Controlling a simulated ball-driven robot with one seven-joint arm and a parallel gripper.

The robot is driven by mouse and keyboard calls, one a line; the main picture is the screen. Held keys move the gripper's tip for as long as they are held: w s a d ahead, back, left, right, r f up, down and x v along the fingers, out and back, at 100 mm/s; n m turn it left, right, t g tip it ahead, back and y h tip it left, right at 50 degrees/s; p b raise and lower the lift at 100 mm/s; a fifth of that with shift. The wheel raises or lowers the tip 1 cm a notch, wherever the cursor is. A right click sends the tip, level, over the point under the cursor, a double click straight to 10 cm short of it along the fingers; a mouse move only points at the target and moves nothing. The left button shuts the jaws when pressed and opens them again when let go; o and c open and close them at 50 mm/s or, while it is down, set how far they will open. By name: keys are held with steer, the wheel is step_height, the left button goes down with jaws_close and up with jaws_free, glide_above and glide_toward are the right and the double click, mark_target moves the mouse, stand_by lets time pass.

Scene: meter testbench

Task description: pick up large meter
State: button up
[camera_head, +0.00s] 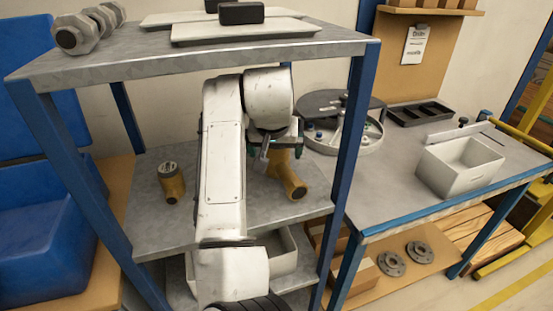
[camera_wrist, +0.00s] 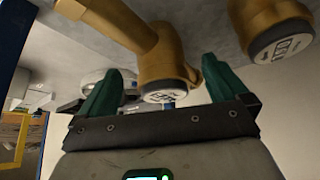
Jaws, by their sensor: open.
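The large meter (camera_head: 288,178) is a brass-yellow body with a pipe, on the middle shelf of the rack in the head view. In the wrist view the large meter (camera_wrist: 165,58) shows its round dial between and beyond my fingertips. My gripper (camera_head: 272,149) is open at its upper end, partly covering it. In the wrist view the green fingers (camera_wrist: 163,78) stand apart with the meter between their lines; contact cannot be told. A smaller yellow meter (camera_head: 171,183) stands to the left on the same shelf; another meter dial shows at the upper right of the wrist view (camera_wrist: 279,42).
The rack's top shelf (camera_head: 120,65) lies above my arm, and a blue post (camera_head: 350,140) stands to the right. A grey bin (camera_head: 460,166) and a round fixture (camera_head: 350,135) are on the right bench. Shelf space between the two meters is largely hidden by my arm.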

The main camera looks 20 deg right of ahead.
steer(key=shift+w+d, duration=0.2)
steer(key=shift+w, duration=0.2)
steer(key=shift+w+d, duration=0.25)
steer(key=shift+w, duration=0.3)
steer(key=shift+w+d, duration=0.25)
steer(key=shift+w, duration=0.25)
steer(key=shift+x, duration=1.5)
steer(key=shift+s+a, duration=0.1)
jaws_close()
steer(key=shift+r+p, duration=0.2)
steer(key=shift+p, duration=0.1)
